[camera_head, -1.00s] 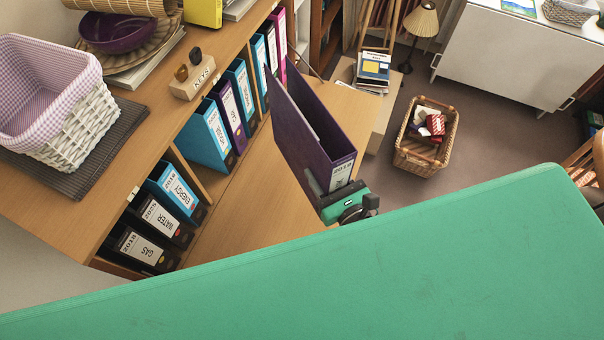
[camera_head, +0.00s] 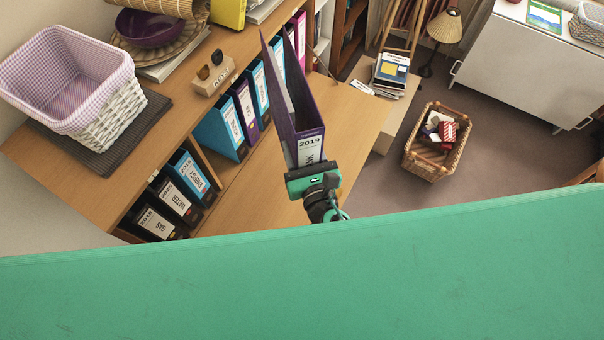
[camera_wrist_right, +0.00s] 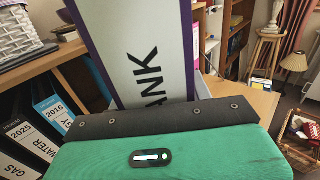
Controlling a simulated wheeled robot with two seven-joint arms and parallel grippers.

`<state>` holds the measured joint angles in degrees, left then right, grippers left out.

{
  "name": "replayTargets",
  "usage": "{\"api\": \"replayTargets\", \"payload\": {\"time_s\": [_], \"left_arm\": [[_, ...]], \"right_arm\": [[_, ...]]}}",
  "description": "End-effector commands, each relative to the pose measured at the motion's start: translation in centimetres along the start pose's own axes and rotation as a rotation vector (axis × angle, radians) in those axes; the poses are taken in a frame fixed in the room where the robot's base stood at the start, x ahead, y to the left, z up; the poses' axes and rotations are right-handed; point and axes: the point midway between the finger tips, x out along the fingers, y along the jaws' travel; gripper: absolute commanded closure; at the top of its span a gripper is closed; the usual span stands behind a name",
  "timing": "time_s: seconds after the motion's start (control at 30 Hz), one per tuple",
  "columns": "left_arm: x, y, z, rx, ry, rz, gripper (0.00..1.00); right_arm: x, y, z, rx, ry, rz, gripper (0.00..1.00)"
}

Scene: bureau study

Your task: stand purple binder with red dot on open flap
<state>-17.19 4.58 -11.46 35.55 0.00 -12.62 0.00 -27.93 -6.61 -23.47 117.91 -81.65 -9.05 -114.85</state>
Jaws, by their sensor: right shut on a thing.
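The purple binder (camera_head: 308,140) is held upright, its white label reading 2019 and part of BANK. My right gripper (camera_head: 312,180) is shut on the lower part of its spine. In the right wrist view the label (camera_wrist_right: 145,55) rises close behind the gripper's dark edge. No red dot shows on the binder; its lower spine is hidden by the gripper. The open flap (camera_head: 352,112) is a bare wooden board below and behind the binder. I cannot tell whether the binder touches it. My left gripper is not in view.
Several blue, purple, magenta and black binders stand in the bureau compartments left of the flap, including another purple one (camera_head: 243,108). A KEYS block (camera_head: 213,78) and a lined basket (camera_head: 75,85) sit on top. A wicker basket (camera_head: 435,142) is on the floor at right.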

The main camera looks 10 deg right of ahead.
Motion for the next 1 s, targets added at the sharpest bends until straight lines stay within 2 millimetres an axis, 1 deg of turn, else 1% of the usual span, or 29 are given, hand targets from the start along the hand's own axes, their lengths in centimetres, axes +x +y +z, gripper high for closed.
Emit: {"api": "replayTargets", "payload": {"time_s": [0.07,0.43,0.6,0.63,0.7,1.0], "left_arm": [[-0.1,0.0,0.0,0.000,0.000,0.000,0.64],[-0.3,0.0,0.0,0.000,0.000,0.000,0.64],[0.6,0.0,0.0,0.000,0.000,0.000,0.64],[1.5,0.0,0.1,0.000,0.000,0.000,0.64],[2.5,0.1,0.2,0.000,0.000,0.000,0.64],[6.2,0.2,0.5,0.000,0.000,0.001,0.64]], "right_arm": [[0.1,0.1,-0.1,-0.003,-0.001,0.002,1.00],[0.1,0.1,-2.5,-0.006,-0.004,0.003,1.00],[0.1,0.0,-6.0,-0.009,-0.006,0.004,1.00],[0.1,0.0,-6.7,-0.002,-0.006,0.001,1.00],[0.1,0.0,-7.6,0.000,-0.006,0.000,1.00],[0.1,0.0,-11.4,-0.001,-0.005,-0.001,1.00]]}}
